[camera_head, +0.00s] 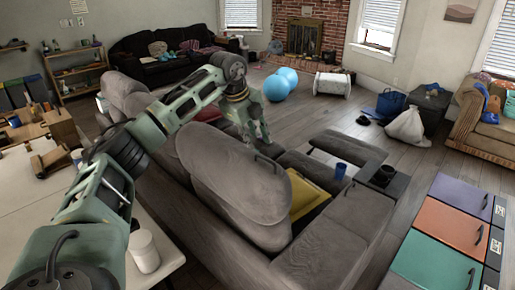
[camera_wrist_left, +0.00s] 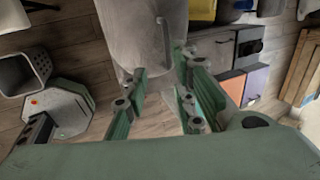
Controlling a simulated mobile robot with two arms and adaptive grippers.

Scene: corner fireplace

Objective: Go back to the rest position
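My left arm enters from the left in the head view and reaches out over the grey sofa (camera_head: 330,245). My left gripper (camera_head: 258,132) hangs at its end, behind the upright grey sofa cushion (camera_head: 235,175). In the left wrist view the two green fingers of the left gripper (camera_wrist_left: 155,95) stand apart, with only floor and grey upholstery seen between them. The gripper is open and empty. My right gripper is in neither view.
A white table (camera_head: 20,185) with wooden pieces stands at left, and a white jar (camera_head: 143,250) at its near edge. Coloured drawers (camera_head: 455,215) stand at right. Open floor (camera_head: 300,115) lies beyond the sofa.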

